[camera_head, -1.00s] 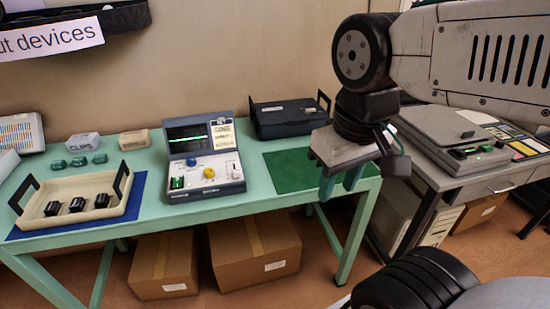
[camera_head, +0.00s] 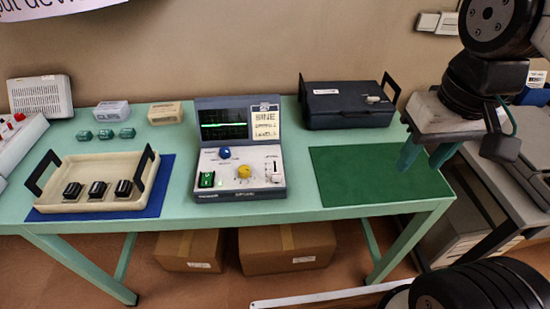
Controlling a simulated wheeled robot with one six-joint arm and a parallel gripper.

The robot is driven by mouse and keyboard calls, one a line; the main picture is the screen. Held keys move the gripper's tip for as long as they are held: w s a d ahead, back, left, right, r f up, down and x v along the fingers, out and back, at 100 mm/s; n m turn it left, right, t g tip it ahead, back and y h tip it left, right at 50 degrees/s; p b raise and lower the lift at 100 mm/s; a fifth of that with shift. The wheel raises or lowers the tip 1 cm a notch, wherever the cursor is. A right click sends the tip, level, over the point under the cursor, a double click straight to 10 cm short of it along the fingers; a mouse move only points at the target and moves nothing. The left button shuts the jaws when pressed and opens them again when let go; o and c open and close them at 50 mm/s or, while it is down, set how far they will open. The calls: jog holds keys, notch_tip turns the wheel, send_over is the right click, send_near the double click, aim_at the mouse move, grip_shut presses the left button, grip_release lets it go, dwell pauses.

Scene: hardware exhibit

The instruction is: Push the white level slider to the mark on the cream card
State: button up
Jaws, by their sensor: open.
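The console (camera_head: 240,193) stands on the green table with its screen showing a flat green trace. The white level slider (camera_head: 274,166) is at the right of its sloped panel, beside a yellow knob (camera_head: 244,171), a blue knob (camera_head: 224,153) and a green switch (camera_head: 206,179). The cream card (camera_head: 265,121) is fixed right of the screen; its lettering is too small to read surely. My gripper (camera_head: 425,158) points down with teal fingers apart, empty, beyond the right of the green mat, well away from the slider.
A green mat (camera_head: 360,175) lies bare right of the console. A black case (camera_head: 345,108) stands behind it. A cream tray (camera_head: 70,172) with black knobs sits on a blue mat at left. Small boxes (camera_head: 164,112) stand behind. A grey table is at far right.

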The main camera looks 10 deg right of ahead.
jog(key=w+a+f, duration=0.1)
jog(key=w+a, duration=0.2)
jog(key=w, duration=0.3)
jog(key=g, duration=0.1)
send_over(276, 174)
notch_tip(276, 174, down, 12)
jog(key=shift+s+d+f, duration=0.1)
jog(key=shift+f, duration=0.05)
notch_tip(276, 174, down, 8)
jog(key=shift+r, duration=0.15)
jog(key=shift+c, duration=0.3)
